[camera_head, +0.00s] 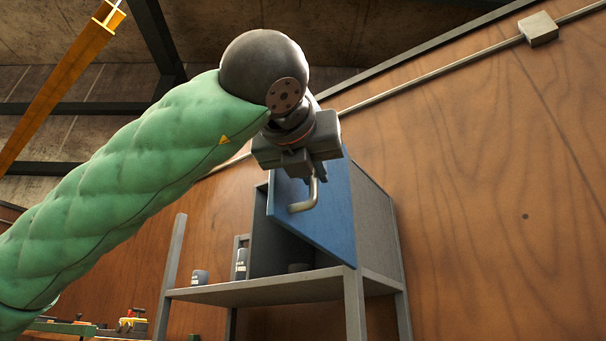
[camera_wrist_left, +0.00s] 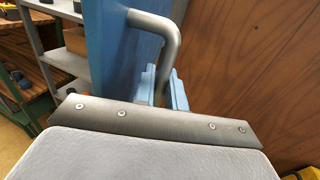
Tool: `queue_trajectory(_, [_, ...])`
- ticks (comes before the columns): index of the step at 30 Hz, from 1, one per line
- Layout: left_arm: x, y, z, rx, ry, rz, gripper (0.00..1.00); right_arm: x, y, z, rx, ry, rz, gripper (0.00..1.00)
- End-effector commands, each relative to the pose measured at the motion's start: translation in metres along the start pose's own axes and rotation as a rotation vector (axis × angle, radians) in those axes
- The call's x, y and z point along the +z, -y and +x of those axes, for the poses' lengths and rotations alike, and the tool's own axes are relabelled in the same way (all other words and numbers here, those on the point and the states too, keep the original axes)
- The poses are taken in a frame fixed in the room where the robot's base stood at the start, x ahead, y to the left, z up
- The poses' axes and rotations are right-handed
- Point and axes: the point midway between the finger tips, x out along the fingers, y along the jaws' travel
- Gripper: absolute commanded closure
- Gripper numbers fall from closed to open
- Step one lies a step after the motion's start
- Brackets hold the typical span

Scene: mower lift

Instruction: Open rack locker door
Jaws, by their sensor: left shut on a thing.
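The blue locker door (camera_head: 335,205) hangs partly open on the grey locker (camera_head: 374,215), showing its dark inside. A bent metal handle (camera_head: 311,198) stands out from the door. My left gripper (camera_head: 308,168) is shut on this handle near its upper end. In the left wrist view, the gripper's light-blue fingers (camera_wrist_left: 164,88) sit on both sides of the handle (camera_wrist_left: 170,42), beside the door (camera_wrist_left: 108,55). My right gripper is not in view.
The locker stands on a grey metal rack (camera_head: 260,293). A grey cup (camera_head: 200,277) and a canister (camera_head: 241,262) stand left of the locker. A dark object (camera_head: 300,267) sits at the locker's opening. A wooden wall (camera_head: 490,200) is close on the right.

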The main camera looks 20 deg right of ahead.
Motion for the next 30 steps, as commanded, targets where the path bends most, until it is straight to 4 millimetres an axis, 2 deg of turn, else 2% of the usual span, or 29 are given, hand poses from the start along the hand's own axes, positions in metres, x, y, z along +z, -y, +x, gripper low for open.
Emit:
queue_trajectory(9, [0.002,-0.001,0.0,0.002,0.001,-0.001,1.0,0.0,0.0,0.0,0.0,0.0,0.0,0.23])
queue_trajectory(10, [0.002,-0.001,0.0,0.002,0.002,-0.001,0.86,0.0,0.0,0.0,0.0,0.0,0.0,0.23])
queue_trajectory(11, [0.002,-0.001,0.0,0.002,0.002,-0.001,0.83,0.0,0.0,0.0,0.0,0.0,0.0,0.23])
queue_trajectory(23, [0.001,-0.001,-0.005,0.001,0.001,0.0,0.83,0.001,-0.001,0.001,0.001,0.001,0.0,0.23])
queue_trajectory(30, [0.0,-0.001,-0.032,0.001,0.003,0.0,0.83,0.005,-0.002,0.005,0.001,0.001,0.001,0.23])
